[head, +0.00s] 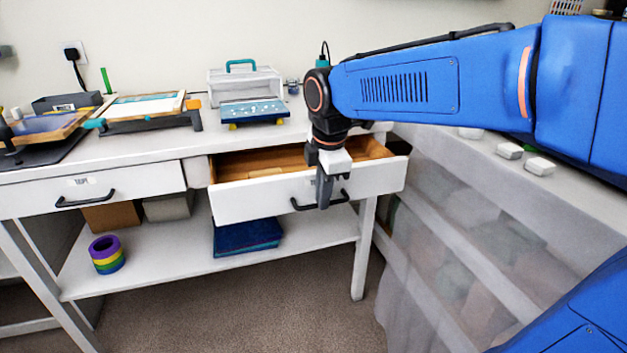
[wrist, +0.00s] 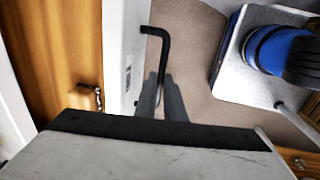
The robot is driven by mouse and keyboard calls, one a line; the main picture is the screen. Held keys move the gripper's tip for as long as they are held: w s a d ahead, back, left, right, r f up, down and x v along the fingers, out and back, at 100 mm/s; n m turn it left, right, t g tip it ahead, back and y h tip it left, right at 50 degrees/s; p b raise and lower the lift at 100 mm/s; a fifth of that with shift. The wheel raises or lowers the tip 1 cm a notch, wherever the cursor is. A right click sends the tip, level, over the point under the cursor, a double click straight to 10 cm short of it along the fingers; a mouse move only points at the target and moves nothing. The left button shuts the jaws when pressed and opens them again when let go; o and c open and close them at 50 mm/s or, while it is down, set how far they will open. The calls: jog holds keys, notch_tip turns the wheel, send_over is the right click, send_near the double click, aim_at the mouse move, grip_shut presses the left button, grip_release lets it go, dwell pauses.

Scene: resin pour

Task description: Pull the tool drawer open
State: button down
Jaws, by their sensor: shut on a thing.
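The tool drawer (head: 250,200) is the right one of two white drawers under the white bench, and it stands pulled out, with its wooden inside showing. Its black bar handle (head: 302,206) is on the front face. My gripper (head: 324,197) reaches down in front of that face and is shut on the handle. In the wrist view my fingers (wrist: 164,100) close around the handle (wrist: 164,42), beside the white drawer front (wrist: 124,60). The wooden drawer inside (wrist: 60,50) shows to the left, with a small brown item in it. Part of the handle is hidden by the fingers.
The left drawer (head: 120,187) is shut. A lower shelf (head: 180,262) holds tape rolls (head: 106,254) and a dark blue folded thing (head: 247,236). A cart with a translucent cover (head: 480,230) stands close on the right. Carpeted floor (head: 240,315) is clear in front.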

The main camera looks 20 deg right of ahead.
jog(key=s, duration=0.7)
jog(key=c, duration=1.8)
grip_release()
jog(key=shift+c, duration=0.2)
jog(key=shift+r, duration=0.1)
jog(key=s+r, duration=0.3)
jog(key=r, duration=1.4)
jog(key=shift+s, duration=0.2)
jog(key=s+d+f+m+t, duration=0.1)
jog(key=s+d+f+m, duration=0.1)
jog(key=f+m, duration=0.4)
jog(key=s+d+f+m, duration=0.3)
jog(key=f+m, duration=0.3)
jog(key=f, duration=0.4)
jog(key=s+d+f+m+t, duration=0.1)
jog(key=s+d+f+m, duration=0.1)
jog(key=f+m, duration=0.4)
notch_tip(320, 180, down, 3)
jog(key=shift+s+d+r+t, duration=0.15)
jog(key=shift+s+d+t, duration=0.15)
jog(key=shift+s, duration=0.35)
